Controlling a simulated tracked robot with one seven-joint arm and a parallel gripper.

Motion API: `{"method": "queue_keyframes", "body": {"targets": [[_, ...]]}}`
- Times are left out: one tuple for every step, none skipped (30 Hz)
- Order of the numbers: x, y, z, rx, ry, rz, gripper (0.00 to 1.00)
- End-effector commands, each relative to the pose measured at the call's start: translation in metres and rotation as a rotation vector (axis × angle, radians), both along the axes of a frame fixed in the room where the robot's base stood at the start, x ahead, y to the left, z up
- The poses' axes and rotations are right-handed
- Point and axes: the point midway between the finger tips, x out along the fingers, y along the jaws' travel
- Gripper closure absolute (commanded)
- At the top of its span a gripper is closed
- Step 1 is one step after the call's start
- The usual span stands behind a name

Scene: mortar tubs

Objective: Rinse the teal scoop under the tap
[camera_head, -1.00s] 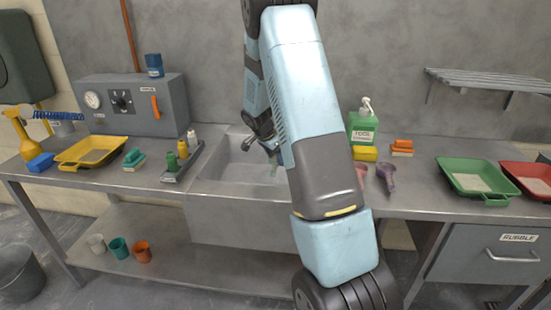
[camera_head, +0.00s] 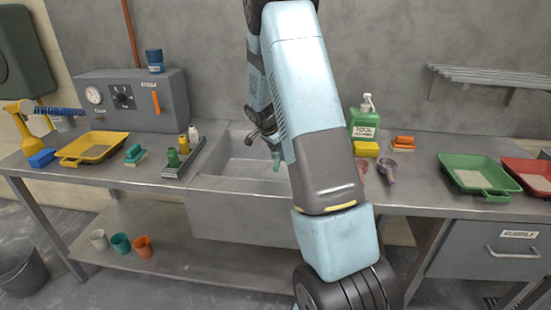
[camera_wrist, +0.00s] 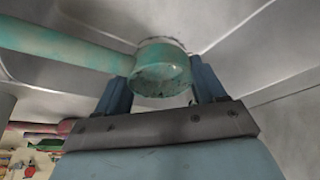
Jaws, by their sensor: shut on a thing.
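The teal scoop is in my gripper (camera_wrist: 163,90). In the wrist view its round teal bowl (camera_wrist: 162,76) sits between the two blue fingers, with dark specks on it, and its handle reaches to the upper left. In the head view a small teal part of the scoop (camera_head: 275,158) shows over the sink basin (camera_head: 225,172), left of my arm. A dark spout-like shape (camera_head: 252,138), perhaps the tap, is just above and left of it. My arm hides most of the gripper there. No running water can be made out.
Left of the sink stand a caddy (camera_head: 176,175) with small bottles, a teal-topped brush (camera_head: 133,153) and a yellow tray (camera_head: 75,158). Right of it are a green soap bottle (camera_head: 364,122), a purple scoop (camera_head: 388,170) and a green tray (camera_head: 450,172). The basin looks otherwise empty.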

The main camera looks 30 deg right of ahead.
Motion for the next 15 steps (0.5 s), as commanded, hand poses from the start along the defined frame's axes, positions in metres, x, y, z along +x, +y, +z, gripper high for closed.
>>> {"method": "queue_keyframes", "body": {"targets": [[0.0001, -0.0016, 0.0, 0.0, 0.0, -0.001, 0.69], [0.0003, -0.0023, 0.0001, 0.0, 0.0, -0.001, 0.69], [0.0003, -0.0029, 0.0001, 0.0, 0.0, -0.001, 0.69], [0.0003, -0.0032, 0.0001, 0.0, -0.001, -0.001, 0.69], [0.0004, -0.0033, 0.0001, 0.0, -0.001, -0.001, 0.69], [0.0004, -0.0033, 0.0001, 0.0, -0.001, -0.001, 0.69], [0.0004, -0.0033, 0.0001, 0.0, -0.001, 0.0, 0.69], [0.0003, -0.0032, 0.0, 0.0, -0.001, 0.0, 0.69], [0.0003, -0.0032, 0.0001, 0.0, -0.001, 0.0, 0.69], [0.0003, -0.003, 0.0001, 0.0, -0.001, 0.0, 0.69], [0.0003, -0.0028, 0.0001, 0.0, -0.001, 0.0, 0.69], [0.0004, -0.0023, 0.0001, 0.0, -0.001, 0.0, 0.69], [0.0004, -0.0018, 0.0001, 0.0, -0.001, 0.0, 0.69], [0.0003, -0.0011, 0.0001, 0.0, -0.001, 0.0, 0.69], [0.0003, -0.0001, -0.0001, 0.0, -0.001, 0.0, 0.69]]}}
